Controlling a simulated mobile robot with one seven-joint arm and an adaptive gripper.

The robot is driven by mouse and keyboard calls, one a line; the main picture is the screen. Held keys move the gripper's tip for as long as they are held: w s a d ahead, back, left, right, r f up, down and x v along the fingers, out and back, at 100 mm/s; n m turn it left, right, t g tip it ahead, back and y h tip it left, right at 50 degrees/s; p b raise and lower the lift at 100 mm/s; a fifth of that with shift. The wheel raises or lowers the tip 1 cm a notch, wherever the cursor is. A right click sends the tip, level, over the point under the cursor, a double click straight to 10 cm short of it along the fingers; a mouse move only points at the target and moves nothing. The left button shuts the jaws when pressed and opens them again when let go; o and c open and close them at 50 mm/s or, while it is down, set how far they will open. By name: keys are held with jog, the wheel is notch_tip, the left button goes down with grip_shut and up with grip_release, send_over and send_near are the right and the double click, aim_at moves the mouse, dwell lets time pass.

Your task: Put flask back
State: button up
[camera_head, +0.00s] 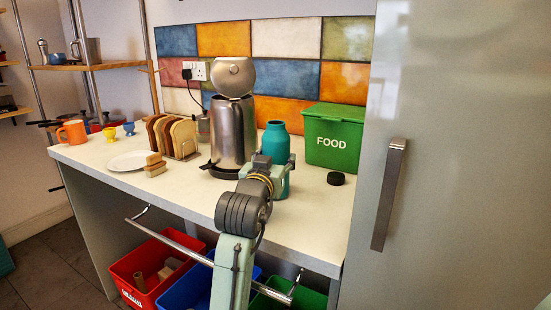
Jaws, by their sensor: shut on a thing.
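A teal flask (276,143) with its neck open at the top stands upright over the white counter, in front of the tiled wall. My gripper (277,172) is shut on the flask at its lower body. The gripper and my arm hide part of the flask's lower half, and I cannot tell whether its base touches the counter. A small black round lid (336,178) lies on the counter to the right of the flask.
A steel kettle (231,132) with its lid raised stands close left of the flask. A green FOOD box (335,137) stands behind right. A toast rack (175,137), white plate (131,161) and orange mug (72,132) are left. A fridge door (455,180) bounds the right.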

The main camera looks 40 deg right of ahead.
jog(key=shift+f, duration=0.15)
jog(key=shift+f, duration=0.1)
jog(key=o, duration=1.7)
jog(key=shift+o, duration=0.2)
